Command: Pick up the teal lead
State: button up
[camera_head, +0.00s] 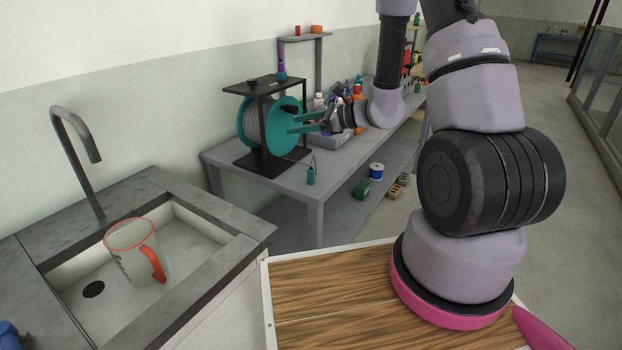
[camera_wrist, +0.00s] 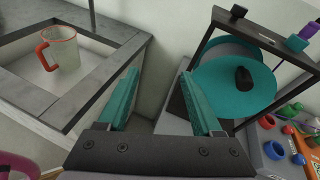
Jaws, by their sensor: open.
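The teal lead (camera_head: 311,175) looks like a small teal cylinder with a thin wire at its top, at the front edge of the grey bench in the head view. It stands just right of the cable reel (camera_head: 256,125), which has a teal disc and a black frame. I cannot make out the lead in the wrist view. My gripper (camera_head: 293,123) has teal fingers, spread apart and empty, in front of the reel and above the lead. In the wrist view my gripper (camera_wrist: 159,75) points at the gap between sink and bench, with the reel (camera_wrist: 232,88) to its right.
A sink (camera_head: 185,215) with a tap (camera_head: 75,150) holds a clear jug (camera_head: 132,250) with a red handle. The bench (camera_head: 330,172) carries bottles and a grey bin behind my gripper. A raised stand (camera_head: 318,60) rises behind the reel.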

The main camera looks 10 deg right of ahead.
jog(key=w+d+f+m+t+h, duration=0.1)
jog(key=d+f+m, duration=0.1)
jog(key=f, duration=0.3)
jog(key=w+d+f+m+t+h, duration=0.1)
jog(key=w+d+f+m+t, duration=0.1)
jog(key=f, duration=0.2)
jog(key=m+t+h, duration=0.1)
jog(key=m+h, duration=0.3)
send_near(305, 180)
jog(key=r, duration=0.3)
jog(key=shift+d+r, duration=0.4)
jog(key=x, duration=0.4)
jog(key=shift+w+a+f, duration=0.15)
jog(key=shift+x, duration=3)
jog(key=shift+a, duration=0.15)
grip_shut()
